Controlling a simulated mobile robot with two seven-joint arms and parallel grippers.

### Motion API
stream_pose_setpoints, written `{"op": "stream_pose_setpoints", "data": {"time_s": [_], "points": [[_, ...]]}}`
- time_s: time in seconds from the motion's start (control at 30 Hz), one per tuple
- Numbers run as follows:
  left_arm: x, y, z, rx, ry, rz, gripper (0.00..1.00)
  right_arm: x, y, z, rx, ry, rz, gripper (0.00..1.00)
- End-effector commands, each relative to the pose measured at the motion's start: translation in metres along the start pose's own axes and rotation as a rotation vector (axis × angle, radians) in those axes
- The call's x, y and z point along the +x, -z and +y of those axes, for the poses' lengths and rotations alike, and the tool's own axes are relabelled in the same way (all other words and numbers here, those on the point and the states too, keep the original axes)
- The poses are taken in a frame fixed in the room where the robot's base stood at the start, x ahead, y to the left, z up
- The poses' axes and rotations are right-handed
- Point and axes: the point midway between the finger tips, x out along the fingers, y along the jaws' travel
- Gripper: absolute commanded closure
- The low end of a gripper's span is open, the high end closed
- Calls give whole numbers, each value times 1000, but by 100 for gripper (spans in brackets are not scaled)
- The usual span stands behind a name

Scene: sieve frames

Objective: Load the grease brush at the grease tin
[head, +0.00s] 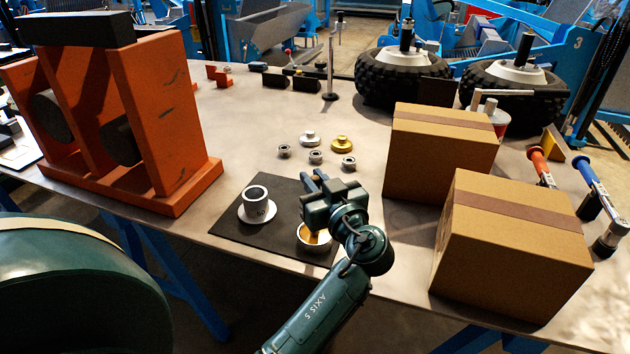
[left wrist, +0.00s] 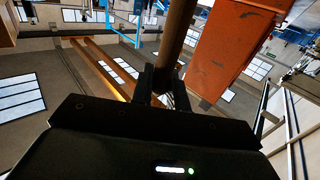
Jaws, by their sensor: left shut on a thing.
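My left gripper (head: 314,181) is over the right part of a dark mat and is shut on the grease brush. In the left wrist view, the brush's brown round handle (left wrist: 179,30) rises from between the two dark fingers (left wrist: 160,86). A round, pale-rimmed tin (head: 301,242) with amber grease inside stands on the mat, just below my gripper and partly hidden by it. The brush's bristle end is not clearly seen, so I cannot tell whether it touches the grease. My right gripper is in neither view.
Small metal parts (head: 316,157) lie behind. Cardboard boxes (head: 512,250) stand at right, an orange frame (head: 160,110) at left. The table's front edge is close.

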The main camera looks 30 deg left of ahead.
Motion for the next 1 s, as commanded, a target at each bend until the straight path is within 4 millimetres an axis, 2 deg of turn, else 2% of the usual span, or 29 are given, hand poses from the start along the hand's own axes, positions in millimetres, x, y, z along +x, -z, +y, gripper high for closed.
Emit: {"op": "stream_pose_setpoints", "data": {"time_s": [0.1,0.7,1.0], "points": [[0,14,0,-5,0,1,100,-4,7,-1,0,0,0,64],[0,61,0,-6,0,0,100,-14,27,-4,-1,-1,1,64],[0,66,0,-10,0,-1,100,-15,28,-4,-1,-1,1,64]]}}
